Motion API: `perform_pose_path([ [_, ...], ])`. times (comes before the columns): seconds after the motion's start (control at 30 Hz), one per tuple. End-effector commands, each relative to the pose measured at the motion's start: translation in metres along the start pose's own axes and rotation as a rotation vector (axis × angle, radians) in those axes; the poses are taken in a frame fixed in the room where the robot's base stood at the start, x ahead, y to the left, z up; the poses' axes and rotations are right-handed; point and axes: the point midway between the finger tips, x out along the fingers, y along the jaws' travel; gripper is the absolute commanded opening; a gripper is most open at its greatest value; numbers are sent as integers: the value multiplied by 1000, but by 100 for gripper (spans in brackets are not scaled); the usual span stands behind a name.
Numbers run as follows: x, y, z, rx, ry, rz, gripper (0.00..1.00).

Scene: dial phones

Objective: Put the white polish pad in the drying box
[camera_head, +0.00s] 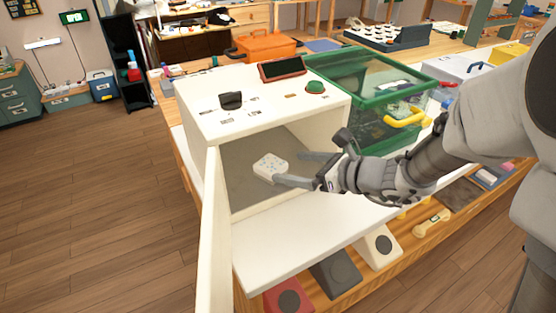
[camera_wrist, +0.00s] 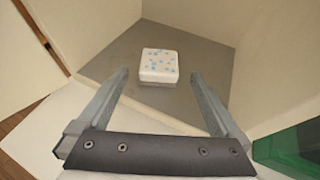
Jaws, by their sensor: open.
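The white polish pad (camera_head: 270,167) is a small white block with blue dots on top. It lies on the grey floor inside the drying box (camera_head: 192,112), a white box with its front door (camera_head: 211,240) swung open. In the wrist view the pad (camera_wrist: 159,65) sits just beyond the fingertips, between their lines, and looks free of both fingers. My gripper (camera_head: 290,168) is open at the mouth of the box, with its fingers reaching inside. The wrist view shows the two fingers (camera_wrist: 160,78) spread apart with nothing between them.
A green-framed clear case (camera_head: 345,68) with a yellow handle (camera_head: 405,121) stands right of the box. A dark knob (camera_head: 231,100), a red-framed panel (camera_head: 282,68) and a green button (camera_head: 316,87) sit on the box top. The white surface (camera_head: 310,235) before the opening is clear.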

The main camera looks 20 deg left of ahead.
Motion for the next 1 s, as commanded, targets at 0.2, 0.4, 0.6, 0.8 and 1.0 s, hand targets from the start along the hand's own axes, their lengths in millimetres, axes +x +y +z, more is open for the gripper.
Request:
perform_pose_path([
  [0.2, -28, 0, 1, 0, 0, -1, 100],
  [0.4, -33, 0, 0, 1, -1, 0, 100],
  [0.6, -39, 6, 4, -52, 9, 16, 100],
  [0.8, -81, 40, 17, -404, 95, 116, 100],
  [1.0, -144, 74, 6, -894, 277, 240, 100],
])
